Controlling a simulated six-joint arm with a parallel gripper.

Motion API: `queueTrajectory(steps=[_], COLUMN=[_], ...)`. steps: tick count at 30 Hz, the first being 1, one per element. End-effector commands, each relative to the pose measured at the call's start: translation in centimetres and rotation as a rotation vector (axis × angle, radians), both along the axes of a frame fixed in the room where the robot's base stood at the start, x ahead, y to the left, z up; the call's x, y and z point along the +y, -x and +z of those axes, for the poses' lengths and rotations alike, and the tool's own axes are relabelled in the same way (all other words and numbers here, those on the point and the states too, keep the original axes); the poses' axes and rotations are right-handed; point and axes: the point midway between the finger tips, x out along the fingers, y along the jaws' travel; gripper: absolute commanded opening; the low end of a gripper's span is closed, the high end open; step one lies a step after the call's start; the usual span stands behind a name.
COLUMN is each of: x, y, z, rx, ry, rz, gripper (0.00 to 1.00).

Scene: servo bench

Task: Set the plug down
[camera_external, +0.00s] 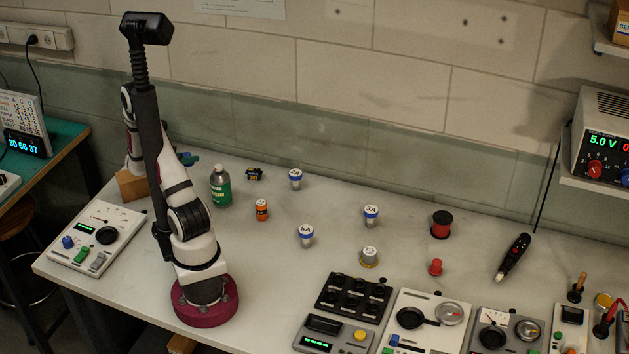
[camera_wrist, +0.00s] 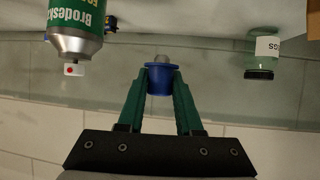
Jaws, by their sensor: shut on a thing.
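The plug (camera_wrist: 159,80) is a short blue piece with a grey tip. In the wrist view it sits between the green fingertips of my gripper (camera_wrist: 160,85), which are shut on it. In the external view my gripper (camera_external: 188,158) shows only as a bit of green behind my arm, close to the back wall and left of the green bottle (camera_external: 220,187). The plug cannot be made out there. In the wrist view, which is upside down, the plug appears apart from the bench surface (camera_wrist: 190,15).
The green bottle stands near my gripper; in the wrist view it is at the left (camera_wrist: 76,30). A labelled jar (camera_wrist: 264,52) is at the right. An orange can (camera_external: 262,210) and several capped parts (camera_external: 371,215) stand mid-bench. Control boxes (camera_external: 425,325) line the front.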

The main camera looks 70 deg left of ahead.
Motion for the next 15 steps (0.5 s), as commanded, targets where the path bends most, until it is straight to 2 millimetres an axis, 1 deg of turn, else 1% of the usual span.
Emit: queueTrajectory(steps=[2,3,6,8,12,15], x=[0.0,-0.1,-0.1,-0.1,-0.1,-0.1], y=[0.0,0.0,-0.1,0.0,0.0,0.0], z=[-1.3,-2.4,-4.8,-5.8,-8.9,-10.3], rx=[-0.002,-0.002,-0.001,0.000,-0.001,0.001], ry=[0.004,0.006,0.005,0.004,0.004,0.002], rz=[0.001,0.000,-0.001,0.001,0.000,0.000], gripper=[0.00,0.00,0.00,0.00,0.00,0.00])
